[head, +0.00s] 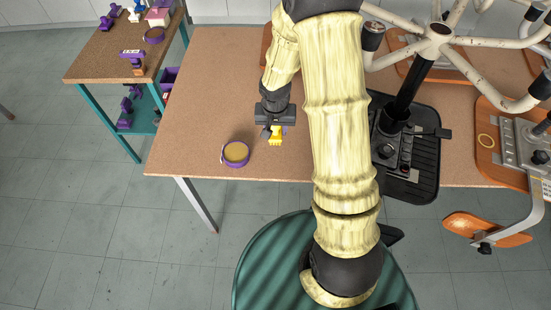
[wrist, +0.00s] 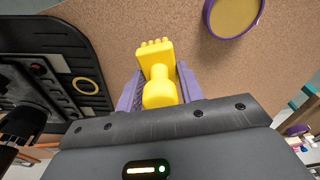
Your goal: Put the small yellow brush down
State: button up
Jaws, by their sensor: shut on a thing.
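The small yellow brush (wrist: 158,75) is between the two purple fingers of my gripper (wrist: 155,88) in the wrist view, with its toothed end pointing away from the gripper. My gripper is shut on it. In the head view the brush (head: 276,135) shows below my gripper (head: 275,126), over the brown table (head: 210,85) near its front edge. I cannot tell whether the brush touches the table top.
A round purple-rimmed dish (head: 235,153) lies left of the brush, near the front edge. A black tray (head: 425,150) with a chair mechanism is to the right, beyond my arm. A side table (head: 95,62) holds purple tools. Bare table lies left of my gripper.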

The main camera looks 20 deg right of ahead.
aim_at(276, 139)
jog(key=shift+f, duration=2.9)
jog(key=shift+f, duration=2.1)
jog(key=shift+f, duration=0.15)
jog(key=o, duration=0.9)
